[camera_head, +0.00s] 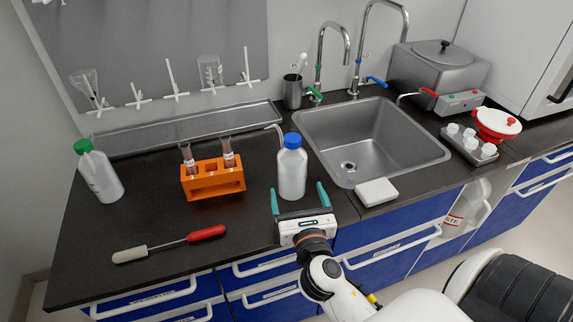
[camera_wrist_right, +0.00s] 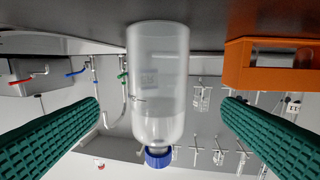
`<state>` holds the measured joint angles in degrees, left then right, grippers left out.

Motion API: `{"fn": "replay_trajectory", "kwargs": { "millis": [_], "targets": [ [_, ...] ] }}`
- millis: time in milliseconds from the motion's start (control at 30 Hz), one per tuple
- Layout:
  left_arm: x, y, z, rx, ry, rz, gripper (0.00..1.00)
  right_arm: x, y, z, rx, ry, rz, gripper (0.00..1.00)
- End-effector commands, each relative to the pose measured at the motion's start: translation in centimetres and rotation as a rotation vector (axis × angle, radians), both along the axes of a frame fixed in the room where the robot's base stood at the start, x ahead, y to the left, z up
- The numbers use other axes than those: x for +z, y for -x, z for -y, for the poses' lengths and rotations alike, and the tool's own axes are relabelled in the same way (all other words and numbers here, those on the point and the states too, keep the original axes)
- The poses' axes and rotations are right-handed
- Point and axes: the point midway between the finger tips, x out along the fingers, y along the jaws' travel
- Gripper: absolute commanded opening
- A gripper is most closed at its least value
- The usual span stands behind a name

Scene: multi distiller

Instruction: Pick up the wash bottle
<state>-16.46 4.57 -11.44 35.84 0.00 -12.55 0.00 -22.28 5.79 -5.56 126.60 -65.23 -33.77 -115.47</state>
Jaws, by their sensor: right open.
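The wash bottle (camera_head: 292,172) is a translucent white bottle with a blue cap and a thin bent spout pointing left. It stands upright on the dark counter, left of the sink. My right gripper (camera_head: 298,189) is open just in front of it, with teal fingers spread to either side. In the right wrist view, which looks upside down, the bottle (camera_wrist_right: 157,80) is centred between the open fingers (camera_wrist_right: 161,104), with gaps on both sides. I see no finger touching it. My left gripper is not in view.
An orange rack (camera_head: 213,185) with two tubes stands left of the bottle; it also shows in the right wrist view (camera_wrist_right: 265,65). A green-capped bottle (camera_head: 100,174) is farther left. A red-handled tool (camera_head: 205,233) lies in front. The sink (camera_head: 400,150) and a white block (camera_head: 376,192) are right.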

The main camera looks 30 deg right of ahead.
Motion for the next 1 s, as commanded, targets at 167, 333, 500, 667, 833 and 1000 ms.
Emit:
{"fn": "replay_trajectory", "kwargs": {
  "millis": [167, 333, 500, 667, 833, 1000],
  "targets": [
    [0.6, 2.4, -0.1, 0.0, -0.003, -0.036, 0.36, 0.2, -3.1, 1.3, 0.0, 0.0, 0.002, 0.89],
    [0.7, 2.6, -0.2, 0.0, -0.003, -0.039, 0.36, 0.1, -4.4, 1.8, 0.0, -0.001, 0.0, 0.89],
    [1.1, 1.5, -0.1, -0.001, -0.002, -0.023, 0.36, 0.2, -6.0, 2.6, 0.0, -0.001, 0.001, 0.89],
    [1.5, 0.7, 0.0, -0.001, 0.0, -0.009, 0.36, 0.1, -8.2, 3.6, 0.001, -0.001, 0.002, 0.89],
    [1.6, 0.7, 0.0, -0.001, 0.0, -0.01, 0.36, 0.0, -9.2, 4.0, 0.001, -0.003, -0.001, 0.89],
    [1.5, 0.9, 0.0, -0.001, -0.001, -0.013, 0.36, -0.1, -9.2, 4.0, 0.001, -0.002, -0.001, 0.89]
  ]
}}
